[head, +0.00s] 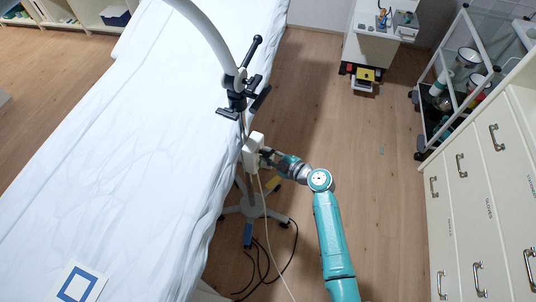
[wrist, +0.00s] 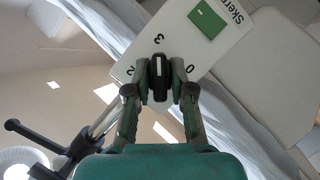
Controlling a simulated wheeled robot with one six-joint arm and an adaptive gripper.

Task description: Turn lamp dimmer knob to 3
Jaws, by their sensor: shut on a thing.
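The white dimmer box (wrist: 225,38) fills the upper middle of the wrist view, with a green switch (wrist: 207,20) and the printed figures 3, 2 and 0. The black dimmer knob (wrist: 160,80) sits between my fingertips, its long side running up and down the picture, in line with the 3 above it. My gripper (wrist: 159,86) is shut on the knob, one finger on each side. In the head view the box (head: 253,150) is on the lamp stand, with my gripper (head: 267,157) at its right side.
The couch (head: 120,150) with a white sheet lies to the left. The lamp's wheeled foot (head: 255,206) and loose black cables (head: 262,262) are on the floor below. A trolley (head: 450,95) and drawers (head: 475,215) stand to the right. Open floor lies between.

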